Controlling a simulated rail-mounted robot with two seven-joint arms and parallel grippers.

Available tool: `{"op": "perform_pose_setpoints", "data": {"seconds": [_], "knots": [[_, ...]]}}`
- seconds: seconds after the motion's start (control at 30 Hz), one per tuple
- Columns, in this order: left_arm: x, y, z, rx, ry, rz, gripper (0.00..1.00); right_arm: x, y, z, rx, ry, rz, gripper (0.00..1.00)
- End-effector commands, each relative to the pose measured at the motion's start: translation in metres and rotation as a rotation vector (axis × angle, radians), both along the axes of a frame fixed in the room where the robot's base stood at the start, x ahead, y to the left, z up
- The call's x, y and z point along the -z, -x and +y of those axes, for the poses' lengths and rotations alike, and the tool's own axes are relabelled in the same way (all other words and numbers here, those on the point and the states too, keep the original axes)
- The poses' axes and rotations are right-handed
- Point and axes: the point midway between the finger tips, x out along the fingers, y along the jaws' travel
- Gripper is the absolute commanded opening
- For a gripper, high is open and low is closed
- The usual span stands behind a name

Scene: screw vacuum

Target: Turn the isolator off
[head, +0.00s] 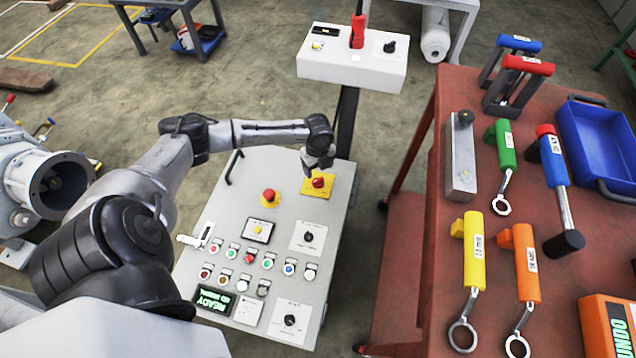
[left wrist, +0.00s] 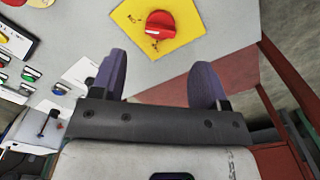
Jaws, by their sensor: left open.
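The isolator is a red rotary knob (head: 318,181) on a square yellow plate (head: 309,188) at the upper right of the grey control panel (head: 225,190). In the left wrist view the red knob (left wrist: 160,24) shows near the top, on its yellow plate (left wrist: 185,45). My left gripper (head: 318,166) is over the panel's upper right corner, close to the knob. In the left wrist view its two purple fingers (left wrist: 160,65) are spread apart, with nothing between them. The knob lies beyond the fingertips, apart from them in that picture. My right gripper is not in view.
A red emergency button (head: 269,195) sits left of the isolator, with several small buttons below. A white control box (head: 352,68) stands behind the panel. The red table (head: 410,250) on the right holds several coloured tools and a blue tray (head: 615,185).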

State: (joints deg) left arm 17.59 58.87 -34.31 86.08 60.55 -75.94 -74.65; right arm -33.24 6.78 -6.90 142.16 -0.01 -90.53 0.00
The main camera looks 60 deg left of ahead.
Motion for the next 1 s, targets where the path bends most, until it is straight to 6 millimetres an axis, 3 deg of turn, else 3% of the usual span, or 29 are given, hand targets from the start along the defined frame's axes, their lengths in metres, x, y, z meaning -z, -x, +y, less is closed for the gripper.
{"op": "perform_pose_setpoints", "data": {"seconds": [0.03,0.1,0.4,0.97,1.0], "knots": [[0.016,0.0,-0.001,-0.001,0.001,0.001,0.68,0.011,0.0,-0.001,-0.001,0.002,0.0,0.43],[0.028,0.0,0.0,-0.001,0.0,0.001,0.68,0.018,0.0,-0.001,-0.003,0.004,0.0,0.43],[0.066,0.0,0.0,0.0,0.0,0.001,0.68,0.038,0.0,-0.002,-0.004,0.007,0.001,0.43],[0.077,0.0,0.0,0.0,-0.001,0.0,0.68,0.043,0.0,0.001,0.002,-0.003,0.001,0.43],[0.077,0.0,0.0,0.0,-0.001,0.0,0.64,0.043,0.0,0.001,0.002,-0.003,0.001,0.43]]}}
